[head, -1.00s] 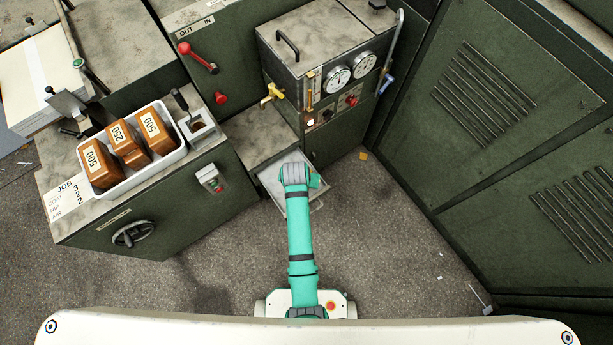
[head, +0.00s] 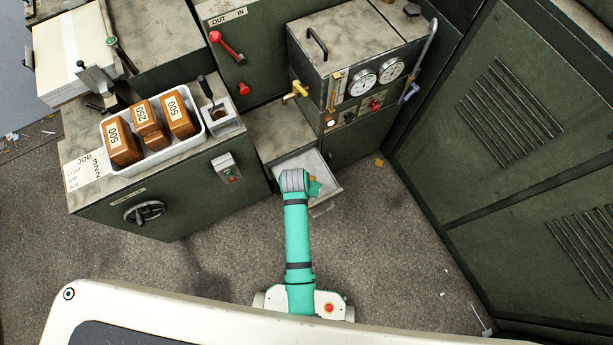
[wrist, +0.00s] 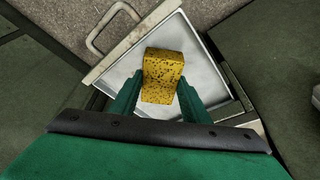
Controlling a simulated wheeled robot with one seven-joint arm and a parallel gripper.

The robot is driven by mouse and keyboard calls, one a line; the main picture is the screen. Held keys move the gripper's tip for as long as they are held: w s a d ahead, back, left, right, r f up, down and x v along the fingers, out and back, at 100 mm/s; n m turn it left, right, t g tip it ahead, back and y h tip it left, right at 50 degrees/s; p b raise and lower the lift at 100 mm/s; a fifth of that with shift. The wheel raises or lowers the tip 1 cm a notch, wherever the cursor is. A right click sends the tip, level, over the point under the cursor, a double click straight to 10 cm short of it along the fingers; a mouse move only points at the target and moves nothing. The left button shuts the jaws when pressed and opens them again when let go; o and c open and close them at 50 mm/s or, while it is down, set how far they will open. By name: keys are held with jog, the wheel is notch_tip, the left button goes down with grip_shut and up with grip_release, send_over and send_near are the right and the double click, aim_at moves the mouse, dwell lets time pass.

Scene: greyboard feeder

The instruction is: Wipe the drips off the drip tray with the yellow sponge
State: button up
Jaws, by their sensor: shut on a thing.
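The yellow sponge (wrist: 163,75), speckled with dark spots, sits between the two fingers of my gripper (wrist: 158,92) in the wrist view. The gripper is shut on it. The drip tray (wrist: 205,82) is a pale metal pan with a raised rim and a bar handle, below the sponge. I cannot tell whether the sponge touches its floor. I can make out no drips; the sponge and fingers hide part of the floor. In the head view, my arm covers part of the drip tray (head: 331,182), and my gripper (head: 314,190) is over it.
A gauge cabinet (head: 335,60) with a yellow tap (head: 298,88) stands behind the tray. A green cabinet (head: 190,205) at left bears a white tray (head: 157,160) of brown weights. Vented panels (head: 510,120) stand at right.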

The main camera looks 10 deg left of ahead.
jog(key=shift+w, duration=0.1)
jog(key=shift+w+d+f, duration=0.1)
jog(key=shift+w+d, duration=0.55)
jog(key=shift+d, duration=0.25)
jog(key=shift+w+d+f, duration=0.1)
jog(key=shift+w+d, duration=0.55)
jog(key=shift+d, duration=0.25)
jog(key=shift+w+d+f, duration=0.1)
jog(key=shift+w+d, duration=0.55)
jog(key=shift+d, duration=0.25)
jog(key=shift+w+d+r, duration=0.1)
jog(key=shift+w+d, duration=0.2)
jog(key=shift+d, duration=0.4)
jog(key=shift+c, duration=1.3)
jog(key=shift+w+r, duration=0.2)
jog(key=shift+r, duration=0.55)
jog(key=shift+c, duration=0.8)
notch_tip(320, 180, up, 2)
jog(key=shift+r, duration=0.1)
jog(key=shift+v, duration=1.05)
jog(key=shift+a+r, duration=0.1)
jog(key=shift+a, duration=0.1)
